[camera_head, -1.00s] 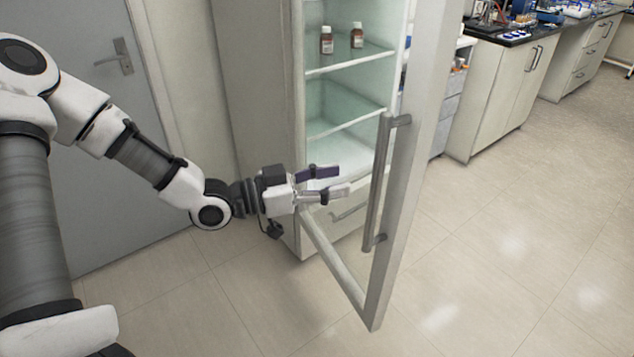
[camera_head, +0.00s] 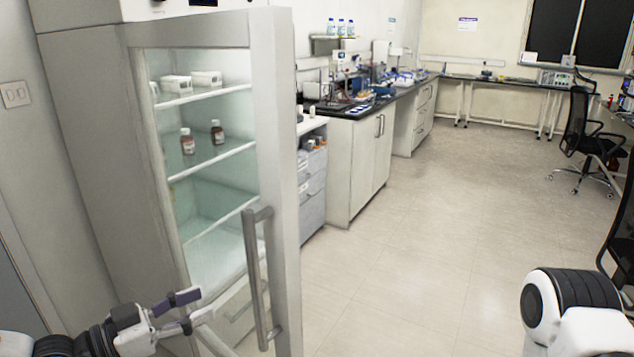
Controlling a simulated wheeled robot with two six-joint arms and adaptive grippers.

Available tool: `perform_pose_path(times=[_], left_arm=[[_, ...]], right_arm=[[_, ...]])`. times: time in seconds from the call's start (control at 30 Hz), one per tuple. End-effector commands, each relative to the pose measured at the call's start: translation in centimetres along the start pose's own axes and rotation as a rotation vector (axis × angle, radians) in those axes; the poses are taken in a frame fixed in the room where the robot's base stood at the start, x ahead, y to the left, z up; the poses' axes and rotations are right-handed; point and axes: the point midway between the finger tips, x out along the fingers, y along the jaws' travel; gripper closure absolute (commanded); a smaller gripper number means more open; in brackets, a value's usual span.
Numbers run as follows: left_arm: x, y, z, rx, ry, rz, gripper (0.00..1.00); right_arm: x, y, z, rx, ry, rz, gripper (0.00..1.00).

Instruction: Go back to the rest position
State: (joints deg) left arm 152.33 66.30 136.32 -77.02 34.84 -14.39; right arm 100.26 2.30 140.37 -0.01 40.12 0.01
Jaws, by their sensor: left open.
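My left gripper (camera_head: 190,308) is at the lower left, open and empty. It is in front of the lower part of the tall glass-door cabinet, to the left of the door's handle and apart from it. The cabinet (camera_head: 88,120) stands at the left. Its framed door (camera_head: 283,180) stands open, with a long grey vertical handle (camera_head: 256,275). Part of my right arm shows at the lower right. My right gripper is out of view.
Inside the cabinet are two brown bottles (camera_head: 187,142) and white boxes (camera_head: 205,78) on shelves. Black chairs (camera_head: 585,130) stand at the right. The floor (camera_head: 430,240) in the middle is clear.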

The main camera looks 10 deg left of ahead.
Motion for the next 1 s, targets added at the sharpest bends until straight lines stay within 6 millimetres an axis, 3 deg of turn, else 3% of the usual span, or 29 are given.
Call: perform_pose_path(times=[0.13,0.27,0.3,0.4,0.5,0.63,0.8,1.0], left_arm=[[0.3,3.2,8.4,-0.032,-0.258,0.094,0.53],[-0.9,8.0,18.7,-0.165,-0.611,0.157,0.53],[-1.8,9.5,21.7,-0.218,-0.721,0.155,0.53],[-4.6,13.4,28.1,-0.341,-0.981,0.114,0.53],[-8.1,16.7,33.1,-0.435,-1.216,0.014,0.53],[-12.0,18.3,36.4,-0.502,-1.424,-0.219,0.53],[-13.9,15.8,36.6,-0.582,-1.451,-0.538,0.53],[-14.2,15.2,36.6,-0.619,-1.437,-0.623,0.53]], right_arm=[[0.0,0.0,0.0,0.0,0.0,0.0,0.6],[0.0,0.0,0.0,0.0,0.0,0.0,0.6],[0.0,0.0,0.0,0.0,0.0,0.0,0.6],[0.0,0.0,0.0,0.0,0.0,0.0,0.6],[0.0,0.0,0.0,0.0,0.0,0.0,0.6],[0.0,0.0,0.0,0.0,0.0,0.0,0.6],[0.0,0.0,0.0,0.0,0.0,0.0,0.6],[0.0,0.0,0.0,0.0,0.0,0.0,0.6]])
